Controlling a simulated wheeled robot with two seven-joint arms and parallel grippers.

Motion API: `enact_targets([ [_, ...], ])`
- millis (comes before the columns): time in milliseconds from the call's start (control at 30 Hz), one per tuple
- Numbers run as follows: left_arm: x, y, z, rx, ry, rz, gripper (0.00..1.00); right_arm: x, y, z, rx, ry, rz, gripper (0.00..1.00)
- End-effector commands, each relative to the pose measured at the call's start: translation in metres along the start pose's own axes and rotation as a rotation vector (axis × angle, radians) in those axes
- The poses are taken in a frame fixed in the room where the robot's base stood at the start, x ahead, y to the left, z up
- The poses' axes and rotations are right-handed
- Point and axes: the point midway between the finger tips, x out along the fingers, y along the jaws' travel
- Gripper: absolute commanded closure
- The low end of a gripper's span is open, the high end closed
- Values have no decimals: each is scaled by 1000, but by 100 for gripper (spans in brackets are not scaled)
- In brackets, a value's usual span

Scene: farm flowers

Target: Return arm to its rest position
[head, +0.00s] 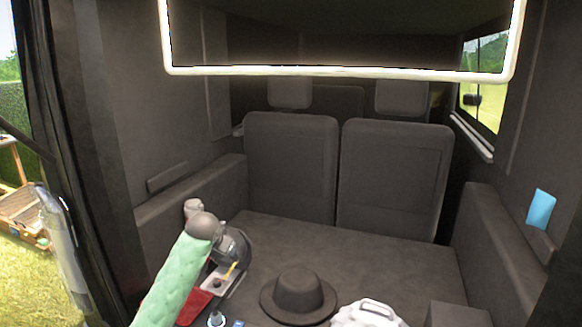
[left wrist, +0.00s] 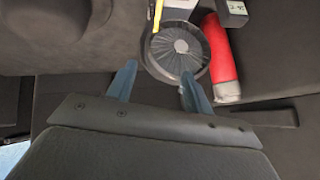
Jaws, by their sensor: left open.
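My left gripper (left wrist: 156,78) shows in the left wrist view with its two blue-grey fingers spread apart and nothing between them. Its fingertips appear close to a round grey pleated disc (left wrist: 178,46); I cannot tell whether they touch it. A red cylinder (left wrist: 218,50) with a silvery end lies to the right of the disc. My right gripper is in neither view.
A dark vehicle cargo floor (head: 350,252) lies before two seat backs (head: 290,165). A brown hat (head: 298,292) and a white object (head: 368,314) lie in front. Floor behind the hat is clear.

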Motion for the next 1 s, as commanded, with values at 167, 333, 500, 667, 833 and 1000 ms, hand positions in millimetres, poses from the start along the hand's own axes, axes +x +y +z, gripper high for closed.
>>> enact_targets([
  [167,-12,42,50,-48,19,-10,49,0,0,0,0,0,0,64],
  [333,-22,74,100,-81,17,-11,49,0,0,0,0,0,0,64],
  [500,-31,105,153,-106,-4,-2,49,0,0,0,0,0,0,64],
  [667,-40,132,204,-132,-37,14,49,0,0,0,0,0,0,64],
  [833,-48,162,262,-163,-88,42,49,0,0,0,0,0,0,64],
  [1000,-56,194,321,-194,-156,83,49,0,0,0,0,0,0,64],
])
